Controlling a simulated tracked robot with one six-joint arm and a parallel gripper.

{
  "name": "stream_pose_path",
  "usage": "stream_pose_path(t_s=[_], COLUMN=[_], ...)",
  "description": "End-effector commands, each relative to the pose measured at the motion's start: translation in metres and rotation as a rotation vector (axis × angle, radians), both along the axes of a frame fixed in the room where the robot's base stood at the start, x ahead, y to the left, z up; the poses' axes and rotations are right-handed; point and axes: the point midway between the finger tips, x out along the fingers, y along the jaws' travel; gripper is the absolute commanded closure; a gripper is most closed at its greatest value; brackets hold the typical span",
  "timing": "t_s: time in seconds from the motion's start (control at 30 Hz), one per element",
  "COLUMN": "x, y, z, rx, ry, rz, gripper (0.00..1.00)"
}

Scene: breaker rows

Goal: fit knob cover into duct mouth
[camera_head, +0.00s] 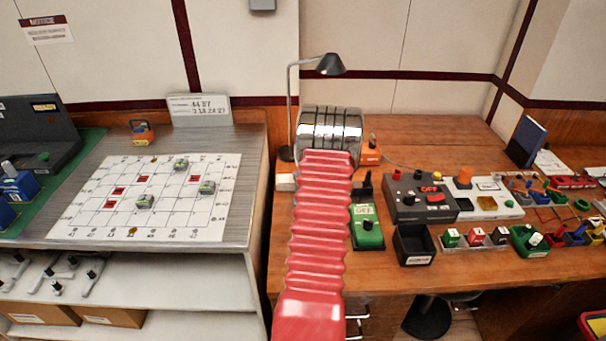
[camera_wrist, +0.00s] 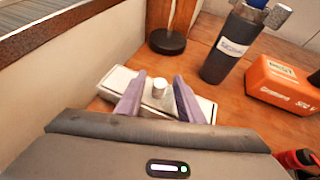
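My gripper (camera_wrist: 159,79) is open in the wrist view, its two purple fingers apart. A small silver knob (camera_wrist: 159,88) stands between the fingers with a gap on each side, on a white box (camera_wrist: 116,78) lying on the wooden desk. The box's end also shows left of my red arm in the head view (camera_head: 286,182). A dark grey labelled cylinder (camera_wrist: 228,52) with a blue top and silver side pieces stands beyond the box. I cannot tell which thing is the knob cover or the duct mouth. My arm hides the gripper in the head view.
An orange box (camera_wrist: 283,85) lies right of the cylinder. The black lamp base (camera_wrist: 167,41) stands behind the white box, and a pale wall runs close on the left. A green pedal box (camera_head: 367,227), a black open bin (camera_head: 413,244) and control boxes fill the desk's right.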

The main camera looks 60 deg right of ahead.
Motion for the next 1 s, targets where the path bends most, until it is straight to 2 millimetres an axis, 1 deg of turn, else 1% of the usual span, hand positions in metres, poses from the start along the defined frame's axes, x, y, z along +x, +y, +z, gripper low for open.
stream_pose_path(t_s=[0.7,0.8,1.0], x=[-0.064,-0.069,-0.072], y=[0.062,0.068,0.071], z=[0.044,0.047,0.049], rx=[-0.002,-0.001,-0.001], ry=[-0.001,0.0,0.0], rz=[-0.002,-0.001,-0.001], gripper=[0.66,0.66,0.66])
